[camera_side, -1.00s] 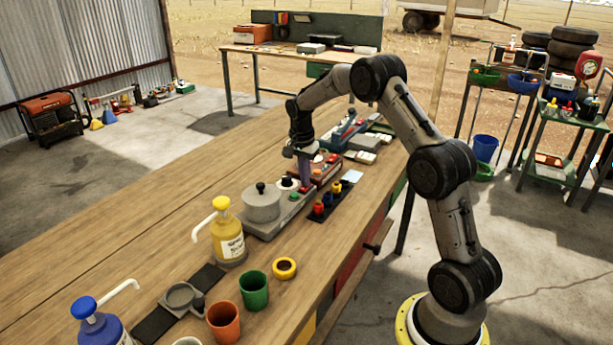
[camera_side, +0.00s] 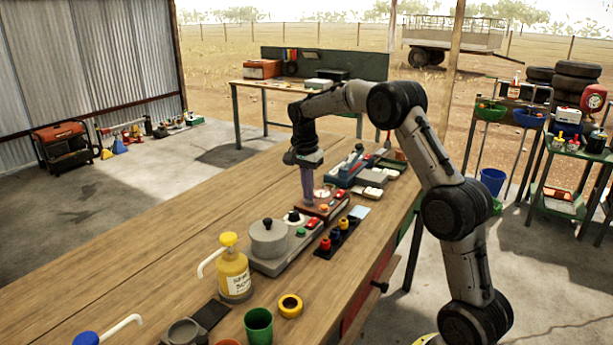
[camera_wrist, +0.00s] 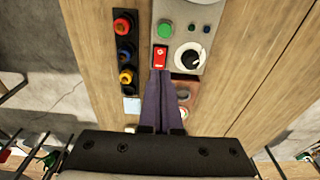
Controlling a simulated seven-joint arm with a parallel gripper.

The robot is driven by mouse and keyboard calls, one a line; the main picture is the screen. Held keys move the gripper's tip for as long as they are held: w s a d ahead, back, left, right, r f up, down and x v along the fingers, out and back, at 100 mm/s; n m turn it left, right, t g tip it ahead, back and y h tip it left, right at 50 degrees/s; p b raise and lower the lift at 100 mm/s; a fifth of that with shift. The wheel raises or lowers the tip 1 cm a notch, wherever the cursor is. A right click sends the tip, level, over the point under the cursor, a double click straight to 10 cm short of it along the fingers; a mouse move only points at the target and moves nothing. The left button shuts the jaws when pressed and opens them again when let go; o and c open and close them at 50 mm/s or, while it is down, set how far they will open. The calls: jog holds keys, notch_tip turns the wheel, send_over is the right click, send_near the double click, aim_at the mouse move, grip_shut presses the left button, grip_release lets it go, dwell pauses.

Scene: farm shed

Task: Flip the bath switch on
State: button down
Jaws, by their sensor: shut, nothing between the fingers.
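The bath is a grey unit (camera_side: 282,262) with a lidded grey pot (camera_side: 268,238), standing on the wooden bench in the side view. Its panel (camera_wrist: 177,16) in the wrist view carries a red rocker switch (camera_wrist: 160,56), a green button, a small blue button and a black knob on a white dial. The red switch also shows in the side view (camera_side: 312,224). My gripper (camera_side: 309,203) points down by the panel's far end. In the wrist view its shut, empty fingers (camera_wrist: 161,73) end just below the red switch; I cannot tell whether they touch it.
A black strip with red, blue and yellow knobs (camera_wrist: 125,52) lies beside the bath. A red-brown device (camera_side: 328,208) stands just beyond it. A yellow pump bottle (camera_side: 234,275) and yellow ring (camera_side: 290,306) are nearer. The bench's left side is clear.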

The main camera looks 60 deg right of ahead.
aim_at(314, 219)
jog(key=r, duration=0.5)
jog(key=shift+a, duration=0.4)
jog(key=shift+d+r+h, duration=0.2)
jog(key=shift+d+h, duration=0.3)
jog(key=shift+d, duration=0.05)
jog(key=d+f, duration=0.1)
jog(key=f, duration=0.8)
jog(key=d+f, duration=0.1)
jog(key=f, duration=0.3)
jog(key=shift+d+f, duration=0.3)
jog(key=shift+f, duration=0.1)
